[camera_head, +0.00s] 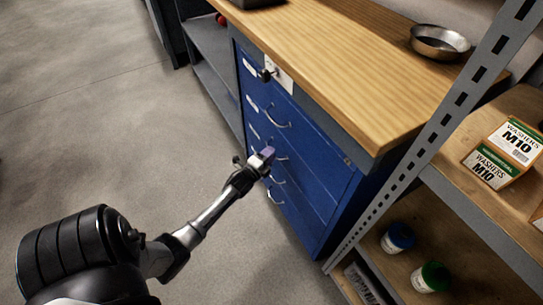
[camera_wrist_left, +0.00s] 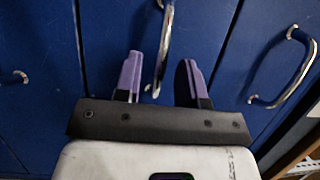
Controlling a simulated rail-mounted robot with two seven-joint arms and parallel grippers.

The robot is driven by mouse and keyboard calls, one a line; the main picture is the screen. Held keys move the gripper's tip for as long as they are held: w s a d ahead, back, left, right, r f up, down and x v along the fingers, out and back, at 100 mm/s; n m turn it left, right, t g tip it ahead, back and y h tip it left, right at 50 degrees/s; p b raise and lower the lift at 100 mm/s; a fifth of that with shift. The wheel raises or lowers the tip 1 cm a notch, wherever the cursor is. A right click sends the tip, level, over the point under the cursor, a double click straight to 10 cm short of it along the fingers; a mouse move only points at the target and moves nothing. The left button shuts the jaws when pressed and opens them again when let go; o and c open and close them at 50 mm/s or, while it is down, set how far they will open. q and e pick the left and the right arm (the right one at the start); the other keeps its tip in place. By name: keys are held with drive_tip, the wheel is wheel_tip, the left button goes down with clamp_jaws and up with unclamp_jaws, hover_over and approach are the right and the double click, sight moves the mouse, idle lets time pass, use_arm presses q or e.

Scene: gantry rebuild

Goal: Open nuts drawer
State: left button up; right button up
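A blue drawer cabinet (camera_head: 300,145) stands under a wooden worktop, with several stacked drawers, metal bar handles and white labels. The label print is too small to read, so I cannot tell which drawer is the nuts drawer. All drawer fronts look shut. My left gripper (camera_head: 264,157) is at a middle drawer's front, partly covering the handles there. In the left wrist view my left gripper (camera_wrist_left: 160,80) has its purple fingers apart, with one drawer handle (camera_wrist_left: 164,50) between them. I see no clear finger contact. My right gripper is out of view.
A neighbouring handle (camera_wrist_left: 290,70) shows at right in the wrist view. A key or knob (camera_head: 266,74) sticks out near the cabinet top. A metal shelf post (camera_head: 430,140) and washer boxes (camera_head: 505,152) stand at right. The floor (camera_head: 100,130) at left is clear.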

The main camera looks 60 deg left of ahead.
use_arm(q)
drive_tip(key=shift+x, duration=0.85)
drive_tip(key=shift+c, duration=0.2)
clamp_jaws()
